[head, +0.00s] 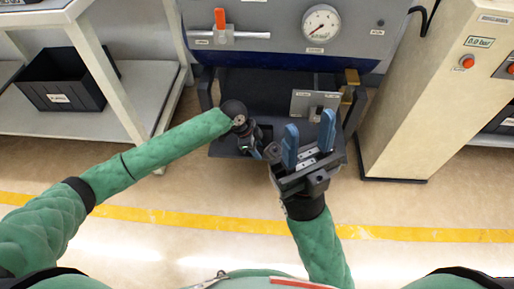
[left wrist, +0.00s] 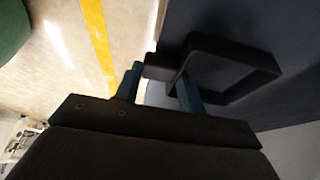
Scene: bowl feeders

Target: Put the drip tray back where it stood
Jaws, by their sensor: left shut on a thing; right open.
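The drip tray, a wide dark flat piece (head: 225,149), lies below the blue-grey machine front in the head view. In the left wrist view a dark loop-shaped handle (left wrist: 235,48) stands out from a dark panel. My left gripper (head: 262,151) is at the front edge of the dark piece, its tips partly hidden. In the left wrist view its blue fingers (left wrist: 160,84) close on the near end of the handle. My right gripper (head: 309,138) is open and empty over the right front part of the dark piece. It hides some of that edge.
The machine front carries a gauge (head: 321,24) and an orange-handled valve (head: 221,24). A small grey plate (head: 305,103) stands behind my right gripper. A beige cabinet (head: 420,105) stands at right, a shelf with a black bin (head: 62,88) at left. The floor in front is clear.

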